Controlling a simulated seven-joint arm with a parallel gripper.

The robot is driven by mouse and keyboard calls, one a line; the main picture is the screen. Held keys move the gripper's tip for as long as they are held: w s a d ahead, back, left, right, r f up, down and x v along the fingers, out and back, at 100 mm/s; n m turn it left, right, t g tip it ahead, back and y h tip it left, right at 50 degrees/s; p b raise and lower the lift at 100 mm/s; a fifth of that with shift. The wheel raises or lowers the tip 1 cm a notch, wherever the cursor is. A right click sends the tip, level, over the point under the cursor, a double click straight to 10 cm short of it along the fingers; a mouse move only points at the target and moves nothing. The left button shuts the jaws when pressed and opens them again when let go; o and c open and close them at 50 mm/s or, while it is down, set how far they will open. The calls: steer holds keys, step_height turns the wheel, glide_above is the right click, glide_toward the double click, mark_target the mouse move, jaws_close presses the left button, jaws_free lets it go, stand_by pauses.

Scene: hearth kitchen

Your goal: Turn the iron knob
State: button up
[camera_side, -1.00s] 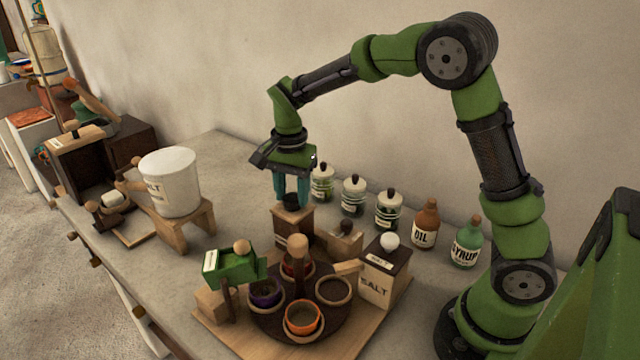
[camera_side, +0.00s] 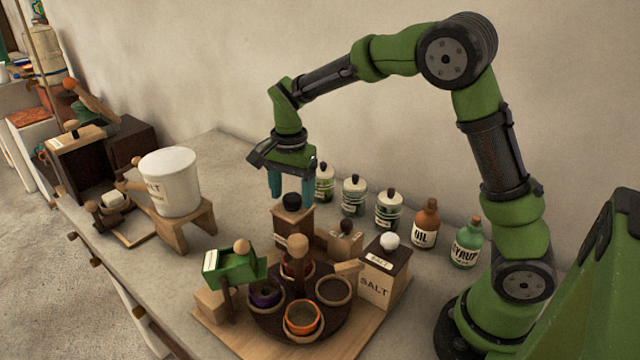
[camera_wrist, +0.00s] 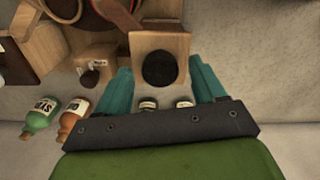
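A round black knob (camera_side: 291,202) sits on top of an upright wooden block (camera_side: 293,225) in the side view; I take it to be the iron knob. It shows as a dark disc in the wrist view (camera_wrist: 159,69), on the pale top of the block. My gripper (camera_side: 291,188) is just above the knob, pointing down, its teal fingers spread wide. In the wrist view the fingers (camera_wrist: 162,85) stand on either side of the block's top, with clear gaps to the knob. Nothing is held. I cannot see any mark showing the knob's angle.
Several white jars (camera_side: 354,195), an oil bottle (camera_side: 426,224) and a syrup bottle (camera_side: 467,243) stand along the wall. A dark turntable with bowls (camera_side: 303,318) and a salt box (camera_side: 383,272) are in front. A white bucket (camera_side: 170,182) stands on a wooden stand to the left.

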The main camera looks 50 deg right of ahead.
step_height(320, 180, up, 17)
stand_by(0.6)
steer(key=n+t+y, duration=0.2)
steer(key=n+t, duration=0.2)
steer(key=n, duration=0.5)
glide_toward(299, 200)
steer(key=s+a+r, duration=0.3)
steer(key=s+r, duration=0.1)
steer(key=r, duration=0.1)
steer(key=s+a+f+n+t, duration=0.1)
steer(key=s+n+t, duration=0.1)
steer(key=s, duration=0.8)
steer(key=shift+f+n+t, duration=0.3)
steer(key=shift+n+t, duration=0.1)
steer(key=shift+t, duration=0.2)
